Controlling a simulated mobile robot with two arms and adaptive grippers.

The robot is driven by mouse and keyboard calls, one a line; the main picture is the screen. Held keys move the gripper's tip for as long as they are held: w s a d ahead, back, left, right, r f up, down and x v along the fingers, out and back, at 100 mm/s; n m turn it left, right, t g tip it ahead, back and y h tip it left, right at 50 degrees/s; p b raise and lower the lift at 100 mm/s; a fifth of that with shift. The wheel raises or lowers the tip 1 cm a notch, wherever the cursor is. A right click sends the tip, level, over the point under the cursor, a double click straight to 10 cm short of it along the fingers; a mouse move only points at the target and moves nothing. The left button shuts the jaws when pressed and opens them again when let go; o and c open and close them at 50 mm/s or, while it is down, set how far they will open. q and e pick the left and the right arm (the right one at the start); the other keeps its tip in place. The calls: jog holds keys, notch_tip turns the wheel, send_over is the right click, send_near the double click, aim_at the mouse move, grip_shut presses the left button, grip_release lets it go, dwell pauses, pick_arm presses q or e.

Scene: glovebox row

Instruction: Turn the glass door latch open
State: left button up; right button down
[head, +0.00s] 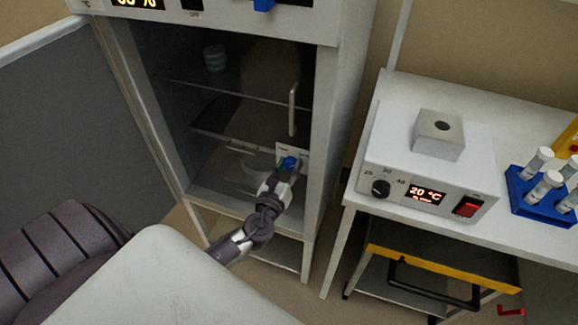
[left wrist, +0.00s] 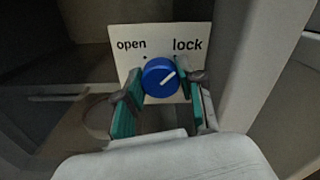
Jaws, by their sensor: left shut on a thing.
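The latch is a round blue knob (left wrist: 160,77) with a white pointer line, on a white plate (left wrist: 193,35) marked "open" at left and "lock" at right. In the left wrist view the pointer line slants up to the right, toward "lock". My left gripper (left wrist: 158,88) is shut on the knob, with a finger on each side of it. In the head view the knob (head: 289,163) shows at the tip of my left gripper (head: 287,172), low on the right of the glass door (head: 225,115). The door looks closed. My right gripper is not in view.
A vertical handle (head: 292,110) stands on the door above the latch. At right, a bench (head: 355,190) holds a heater box (head: 430,175) and a blue rack (head: 535,205) of tubes. A black and yellow cart (head: 440,270) stands under it. A grey panel (head: 70,120) is at left.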

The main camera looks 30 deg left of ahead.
pick_arm(q)
jog(key=shift+c, duration=0.9)
jog(key=n+b, duration=0.3)
jog(key=shift+f, duration=0.2)
jog(key=n+b, duration=0.1)
jog(key=n, duration=0.2)
jog(key=n+b, duration=0.1)
jog(key=n, duration=0.2)
jog(key=shift+a+b, duration=0.1)
jog(key=shift+b, duration=0.2)
jog(key=n+b, duration=0.1)
jog(key=n, duration=0.3)
jog(key=shift+r, duration=0.1)
jog(key=n, duration=0.4)
jog(key=shift+n, duration=0.6)
